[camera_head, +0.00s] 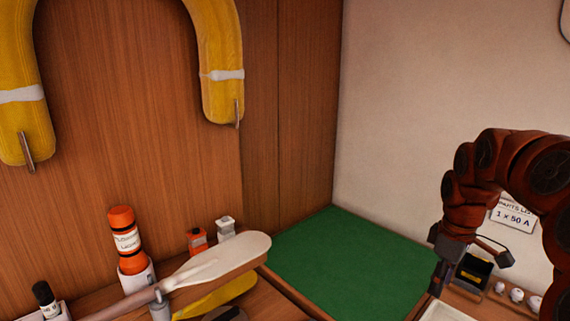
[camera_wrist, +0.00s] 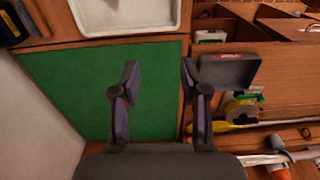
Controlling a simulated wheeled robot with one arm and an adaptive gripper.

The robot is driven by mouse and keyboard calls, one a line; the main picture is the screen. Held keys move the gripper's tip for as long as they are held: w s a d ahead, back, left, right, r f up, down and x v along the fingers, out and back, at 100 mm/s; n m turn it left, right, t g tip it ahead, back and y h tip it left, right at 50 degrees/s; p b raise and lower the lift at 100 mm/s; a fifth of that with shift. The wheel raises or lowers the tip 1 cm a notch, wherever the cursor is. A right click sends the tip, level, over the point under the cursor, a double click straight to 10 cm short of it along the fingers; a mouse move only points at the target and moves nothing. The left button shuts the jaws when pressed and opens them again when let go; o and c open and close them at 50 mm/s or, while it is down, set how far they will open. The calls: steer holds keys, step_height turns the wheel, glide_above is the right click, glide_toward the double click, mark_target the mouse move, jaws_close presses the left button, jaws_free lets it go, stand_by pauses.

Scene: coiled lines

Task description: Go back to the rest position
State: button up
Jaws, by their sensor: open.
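My gripper (camera_wrist: 160,70) is open in the wrist view, its two dark fingers spread apart with nothing between them. It hangs over the green mat (camera_wrist: 70,90), with a white tray (camera_wrist: 125,32) beyond its fingertips. In the head view my red-brown arm comes in from the right edge and bends down. The gripper end there is dark and partly overlaps a black and yellow box (camera_head: 472,270). No object is held.
The green surface (camera_head: 345,265) in the corner is bare. A dark open box (camera_wrist: 228,70) lies right of the fingers. Wooden compartments (camera_wrist: 280,27) stand behind it.

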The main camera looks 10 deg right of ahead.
steer(key=s+a+m, duration=0.1)
steer(key=s+a, duration=0.4)
steer(key=a, duration=0.3)
steer(key=s+a+m, duration=0.1)
steer(key=s+a, duration=0.3)
steer(key=a, duration=0.4)
steer(key=s+a+f+m+g, duration=0.1)
steer(key=s+a+f+m, duration=0.1)
steer(key=s, duration=0.5)
steer(key=s+a+f+m, duration=0.2)
steer(key=s+a+f, duration=0.2)
steer(key=s, duration=0.3)
steer(key=shift+s+f+m+g, duration=0.2)
steer(key=shift+s+m+g, duration=0.1)
steer(key=shift+m+g, duration=0.1)
